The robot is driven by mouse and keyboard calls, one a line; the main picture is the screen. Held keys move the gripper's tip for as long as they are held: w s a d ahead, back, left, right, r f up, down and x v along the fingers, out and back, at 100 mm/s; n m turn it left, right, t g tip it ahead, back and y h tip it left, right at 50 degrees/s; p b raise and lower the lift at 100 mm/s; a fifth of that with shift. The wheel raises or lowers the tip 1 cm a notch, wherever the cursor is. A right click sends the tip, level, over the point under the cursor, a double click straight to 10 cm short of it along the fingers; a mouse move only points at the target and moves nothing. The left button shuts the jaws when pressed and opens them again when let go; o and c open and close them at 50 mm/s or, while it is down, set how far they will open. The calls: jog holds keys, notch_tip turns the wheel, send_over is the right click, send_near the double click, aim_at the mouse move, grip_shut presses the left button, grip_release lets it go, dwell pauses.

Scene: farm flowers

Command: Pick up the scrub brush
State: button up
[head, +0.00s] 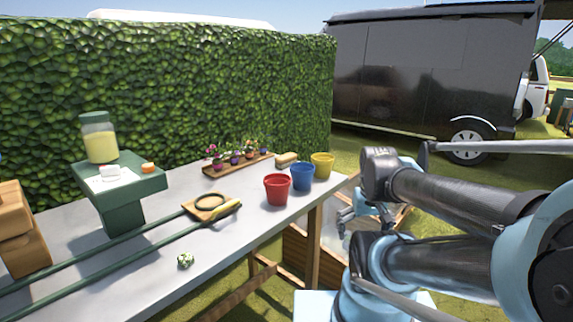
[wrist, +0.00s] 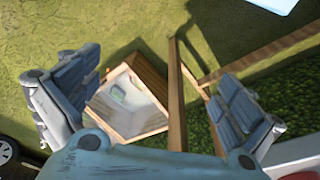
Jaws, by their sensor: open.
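A small tan block with a paler lower part, which looks like the scrub brush (head: 286,158), lies at the far end of the grey table (head: 150,215), behind the red and blue buckets. It is too small to make out bristles. My gripper (head: 358,212) hangs beyond the table's right edge, apart from the block and to its right. In the wrist view my gripper (wrist: 160,85) has its two fingers spread wide with nothing between them. The block cannot be made out in the wrist view.
Red (head: 277,190), blue (head: 302,177) and yellow (head: 322,165) buckets stand along the table's right edge. A planter tray (head: 222,170) of flowers sits left of the block. A wooden crate (wrist: 158,122) is below my gripper. A hedge (head: 170,95) backs the table.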

jog(key=shift+r, duration=0.1)
notch_tip(320, 180, up, 23)
jog(key=n+y, duration=0.4)
jog(key=n, duration=0.6)
send_over(287, 156)
jog(key=s+d, duration=0.3)
jog(key=d, duration=0.1)
jog(key=shift+t+h, duration=0.3)
jog(key=x, duration=1.6)
jog(key=shift+s+d+f, duration=0.1)
jog(key=shift+s+f, duration=0.05)
jog(key=shift+f, duration=0.35)
jog(key=c, duration=1)
jog(key=shift+r, duration=0.15)
notch_tip(287, 156, up, 10)
jog(key=shift+f, duration=0.1)
